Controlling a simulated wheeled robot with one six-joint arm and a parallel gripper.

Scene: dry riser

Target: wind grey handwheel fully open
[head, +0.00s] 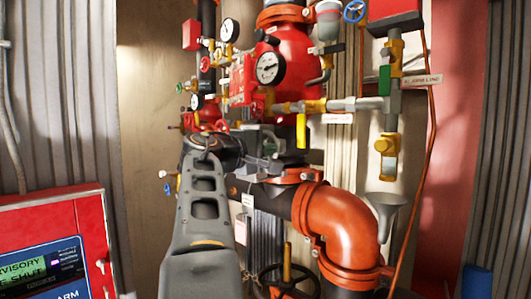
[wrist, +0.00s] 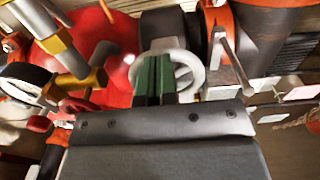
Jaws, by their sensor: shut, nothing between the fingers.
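The grey handwheel (wrist: 198,72) shows in the wrist view as a pale ring, just past the middle of my gripper. My gripper (wrist: 153,66) is shut with nothing between its fingers. Its dark green fingers overlap the wheel's face and hide part of it; I cannot tell whether they touch it. In the head view my arm reaches up into the pipework, and its wrist hides much of the area around the wheel, so I cannot make the wheel out there.
A red pipe body with a pressure gauge (head: 269,67) stands above my wrist. Brass and steel piping (head: 318,106) runs to the right. An orange elbow (head: 345,228) and a dark handwheel (head: 287,281) lie below right. A red alarm panel (head: 50,245) stands at left.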

